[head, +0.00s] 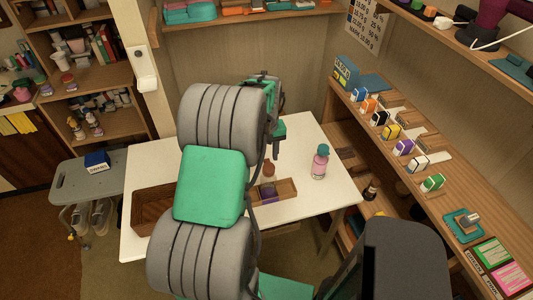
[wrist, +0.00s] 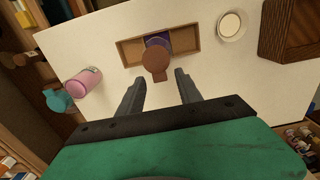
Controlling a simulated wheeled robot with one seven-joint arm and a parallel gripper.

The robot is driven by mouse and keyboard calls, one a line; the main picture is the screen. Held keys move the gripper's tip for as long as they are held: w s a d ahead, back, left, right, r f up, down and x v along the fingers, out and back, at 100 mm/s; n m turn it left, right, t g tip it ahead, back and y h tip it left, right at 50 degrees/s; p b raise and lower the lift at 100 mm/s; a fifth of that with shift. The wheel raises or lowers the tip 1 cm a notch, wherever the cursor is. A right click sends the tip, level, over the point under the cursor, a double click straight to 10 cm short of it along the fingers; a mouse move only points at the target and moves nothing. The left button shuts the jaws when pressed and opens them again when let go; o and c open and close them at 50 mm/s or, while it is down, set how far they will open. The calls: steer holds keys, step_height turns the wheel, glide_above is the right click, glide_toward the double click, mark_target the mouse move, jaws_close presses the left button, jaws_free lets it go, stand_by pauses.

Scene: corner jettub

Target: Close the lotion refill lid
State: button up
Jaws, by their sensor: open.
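A purple jar (wrist: 158,41) sits in a shallow wooden tray (wrist: 186,39) on the white table. Its round brown lid (wrist: 155,62) stands open, jutting out from the jar over the tray's edge. In the head view the brown lid (head: 268,169) shows just above the purple jar (head: 268,191) in the tray (head: 287,188). My gripper (wrist: 158,82) is open and empty, its two fingers apart on either side of the lid's near edge in the wrist view. In the head view my gripper (head: 277,142) is above the table, partly hidden by my arm.
A pink bottle with a teal cap (head: 319,162) stands on the table to the right. A brown wooden box (head: 153,210) is at the table's left. A round white-topped thing (wrist: 231,25) shows in the wrist view. A shelf with small boxes (head: 403,147) borders the right side.

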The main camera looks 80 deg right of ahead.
steer(key=shift+c, duration=0.5)
jaws_close()
